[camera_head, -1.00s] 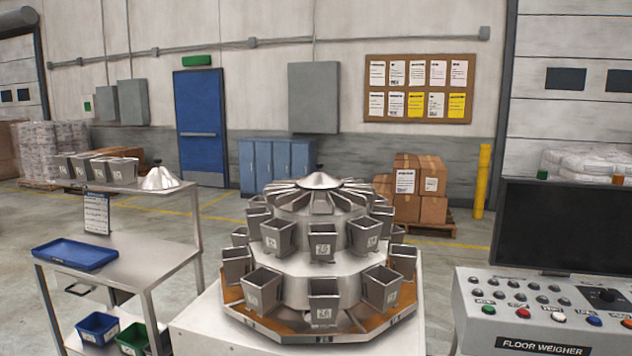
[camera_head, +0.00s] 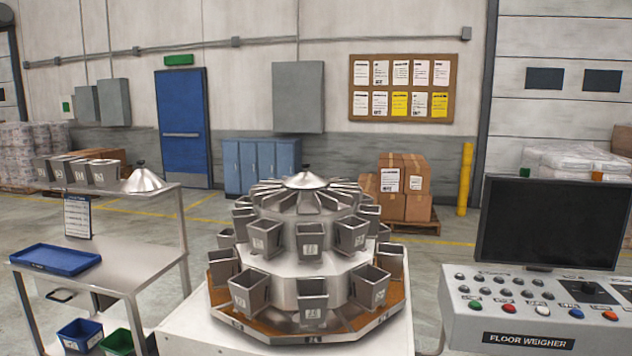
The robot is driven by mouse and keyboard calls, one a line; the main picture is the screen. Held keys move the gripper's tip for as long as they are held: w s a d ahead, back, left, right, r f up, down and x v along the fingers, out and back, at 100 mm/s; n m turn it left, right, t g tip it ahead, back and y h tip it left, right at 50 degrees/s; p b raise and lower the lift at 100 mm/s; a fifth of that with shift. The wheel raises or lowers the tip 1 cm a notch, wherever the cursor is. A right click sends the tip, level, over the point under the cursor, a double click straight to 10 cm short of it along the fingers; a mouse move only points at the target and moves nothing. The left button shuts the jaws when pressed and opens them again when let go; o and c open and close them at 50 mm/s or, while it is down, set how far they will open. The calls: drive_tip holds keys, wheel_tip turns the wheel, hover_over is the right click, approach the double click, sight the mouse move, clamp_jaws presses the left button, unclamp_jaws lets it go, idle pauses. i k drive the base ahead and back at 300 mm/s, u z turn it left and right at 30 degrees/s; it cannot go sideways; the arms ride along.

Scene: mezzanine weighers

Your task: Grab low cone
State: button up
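A low, wide silver metal cone (camera_head: 145,181) with a dark knob on top sits on the upper shelf of the steel bench at the left, at the right end of a row of metal buckets (camera_head: 82,171). Another shallow metal cone (camera_head: 305,181) caps the round multi-head weigher in the middle. My gripper is not in view.
The weigher (camera_head: 281,293) carries rings of buckets on a white stand (camera_head: 190,335). The bench (camera_head: 130,268) holds a blue tray (camera_head: 55,259), with blue and green bins below. A console (camera_head: 530,310) with a dark screen (camera_head: 553,222) stands at right. Open floor lies behind.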

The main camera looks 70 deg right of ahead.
sight(305, 180)
drive_tip(key=z, duration=1.1)
drive_tip(key=i, duration=0.6)
drive_tip(key=u, duration=0.05)
drive_tip(key=k, duration=0.6)
drive_tip(key=u, duration=0.1)
